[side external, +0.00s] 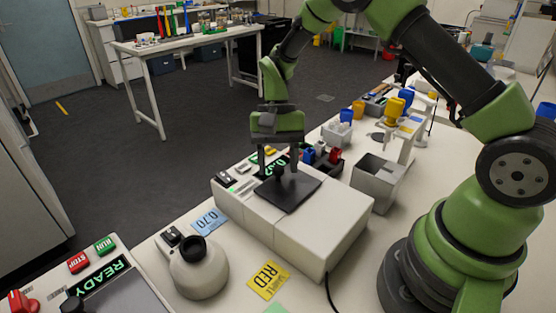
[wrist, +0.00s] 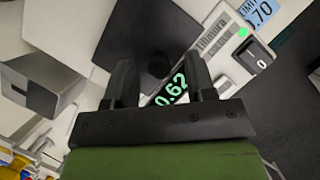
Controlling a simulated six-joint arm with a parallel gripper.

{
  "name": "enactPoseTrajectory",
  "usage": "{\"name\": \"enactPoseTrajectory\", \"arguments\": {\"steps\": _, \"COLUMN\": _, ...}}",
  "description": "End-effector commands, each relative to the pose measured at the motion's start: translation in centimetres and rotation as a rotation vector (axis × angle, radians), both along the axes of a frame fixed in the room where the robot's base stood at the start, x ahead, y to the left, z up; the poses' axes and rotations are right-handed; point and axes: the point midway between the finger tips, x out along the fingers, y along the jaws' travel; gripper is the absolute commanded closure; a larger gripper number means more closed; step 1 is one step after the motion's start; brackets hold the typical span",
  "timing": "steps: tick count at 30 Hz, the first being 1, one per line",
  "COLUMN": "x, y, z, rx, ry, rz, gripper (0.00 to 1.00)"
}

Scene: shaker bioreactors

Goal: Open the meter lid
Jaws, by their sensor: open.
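The meter (side external: 325,232) is a white box on the bench with a lit green display that reads 0.62 in the wrist view (wrist: 172,90). Its lid (side external: 297,193) is a dark square plate lying flat on top, seemingly closed. In the wrist view, a round dark knob (wrist: 160,66) stands on the lid (wrist: 128,40). My gripper (side external: 278,170) points down over the lid's display side. In the wrist view, my gripper (wrist: 159,65) is open, with one finger on each side of the knob. I cannot tell whether the fingers touch the lid.
A grey open bin (side external: 378,183) stands right of the meter. A blue 0.70 card (side external: 208,221) is at its left. Small racks crowd the bench behind.

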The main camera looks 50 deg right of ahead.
Motion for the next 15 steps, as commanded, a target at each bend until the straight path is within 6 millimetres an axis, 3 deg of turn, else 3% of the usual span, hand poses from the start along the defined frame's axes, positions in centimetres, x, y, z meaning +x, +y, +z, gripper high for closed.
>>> {"name": "enactPoseTrajectory", "arguments": {"steps": 1, "x": 0.0, "y": 0.0, "z": 0.01, "rx": 0.0, "ry": 0.0, "rz": 0.0, "gripper": 0.5}}
{"name": "enactPoseTrajectory", "arguments": {"steps": 6, "x": 0.01, "y": -0.01, "z": 0.02, "rx": 0.0, "ry": 0.0, "rz": 0.0, "gripper": 0.89}}
{"name": "enactPoseTrajectory", "arguments": {"steps": 8, "x": 0.02, "y": -0.02, "z": 0.03, "rx": 0.0, "ry": 0.0, "rz": 0.0, "gripper": 1.0}}
{"name": "enactPoseTrajectory", "arguments": {"steps": 15, "x": -0.55, "y": -0.03, "z": 0.07, "rx": 0.001, "ry": 0.0, "rz": 0.001, "gripper": 1.0}}
